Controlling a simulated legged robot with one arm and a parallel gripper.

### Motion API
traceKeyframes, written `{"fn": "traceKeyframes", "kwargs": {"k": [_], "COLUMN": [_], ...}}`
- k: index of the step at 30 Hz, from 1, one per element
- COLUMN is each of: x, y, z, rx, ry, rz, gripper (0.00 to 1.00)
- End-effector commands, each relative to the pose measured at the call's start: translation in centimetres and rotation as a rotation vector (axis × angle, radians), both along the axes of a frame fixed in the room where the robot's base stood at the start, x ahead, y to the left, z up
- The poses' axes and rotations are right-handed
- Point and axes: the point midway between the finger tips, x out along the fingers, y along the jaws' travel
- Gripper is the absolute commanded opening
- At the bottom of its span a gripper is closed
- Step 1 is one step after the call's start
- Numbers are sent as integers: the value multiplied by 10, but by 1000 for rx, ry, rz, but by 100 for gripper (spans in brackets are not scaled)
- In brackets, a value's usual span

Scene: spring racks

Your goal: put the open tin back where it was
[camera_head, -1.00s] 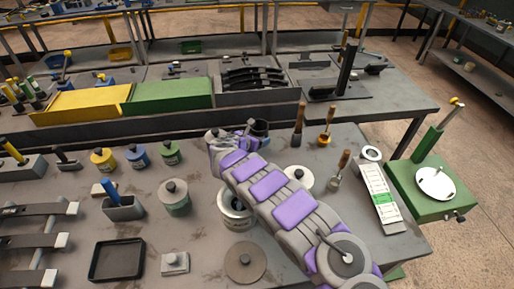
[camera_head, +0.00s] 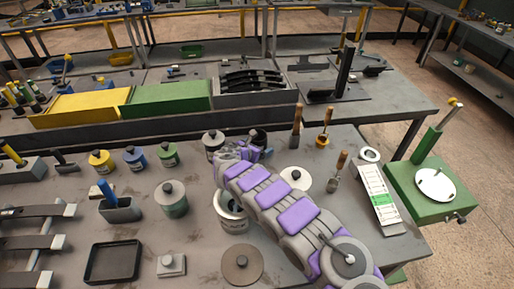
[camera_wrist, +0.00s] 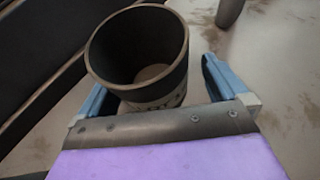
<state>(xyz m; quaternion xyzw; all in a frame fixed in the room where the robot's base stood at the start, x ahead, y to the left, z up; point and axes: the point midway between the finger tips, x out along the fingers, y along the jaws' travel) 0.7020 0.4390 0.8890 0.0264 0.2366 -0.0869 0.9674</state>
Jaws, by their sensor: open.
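The open tin (camera_wrist: 150,55) is dark, with a pale lettered band low on its side. In the wrist view it is upright and its dark inside shows. My gripper (camera_wrist: 158,80) is open, with one blue finger on each side of the tin; whether either finger touches it I cannot tell. In the head view the tin (camera_head: 259,138) shows as a dark shape just beyond my gripper (camera_head: 247,146), partly hidden by it. The tin's base is hidden in both views.
A dark-lidded tin (camera_head: 213,141) stands just left of my gripper. A larger tin (camera_head: 232,216) is partly under my arm. Wooden-handled tools (camera_head: 296,128) stand to the right. A dark raised ledge (camera_head: 130,132) runs behind.

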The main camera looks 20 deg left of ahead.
Motion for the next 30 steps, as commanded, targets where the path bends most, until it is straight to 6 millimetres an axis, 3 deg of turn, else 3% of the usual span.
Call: {"fn": "traceKeyframes", "kwargs": {"k": [8,21,30], "x": [-10,-74,-102], "y": [8,15,22], "z": [4,42,51], "rx": [-5,-3,-6], "ry": [1,-3,2], "rz": [4,4,2], "gripper": [100,100,100]}}
